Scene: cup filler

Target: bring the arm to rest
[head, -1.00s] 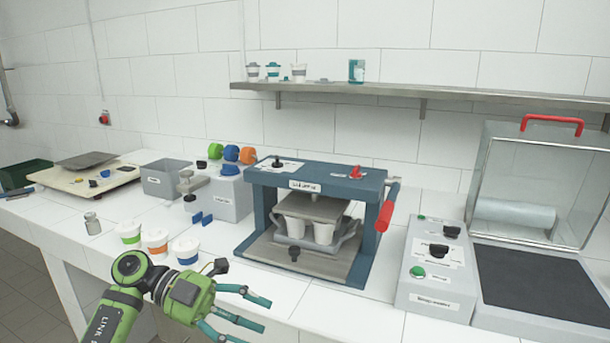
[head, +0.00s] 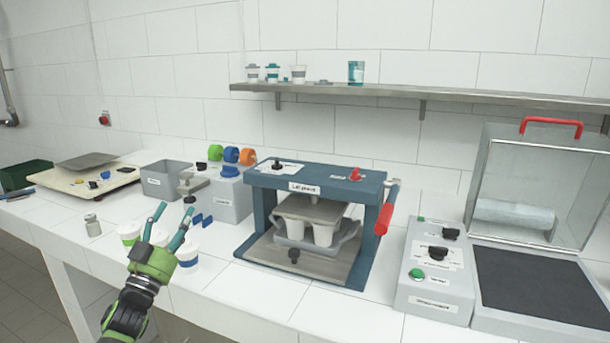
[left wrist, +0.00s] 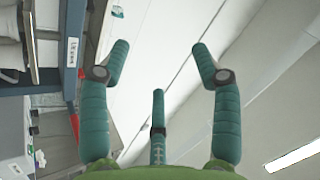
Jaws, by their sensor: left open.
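My left arm comes in from the bottom left of the head view. Its green and teal left gripper (head: 171,225) is open and points up and away, in front of the row of cups. The open fingers also show in the left wrist view (left wrist: 160,75), with nothing between them. My right gripper is not in view. A green-banded cup (head: 128,234) and a blue-banded cup (head: 188,254) stand on the white counter (head: 265,298), partly behind the gripper. The cup between them is mostly hidden.
A blue lid press (head: 318,180) with white cups inside and a red-handled lever (head: 384,218) stands mid-counter. A grey control box (head: 436,270) and a clear-hooded machine (head: 540,190) are at the right. A metal shelf (head: 400,94) runs above. The front counter before the press is clear.

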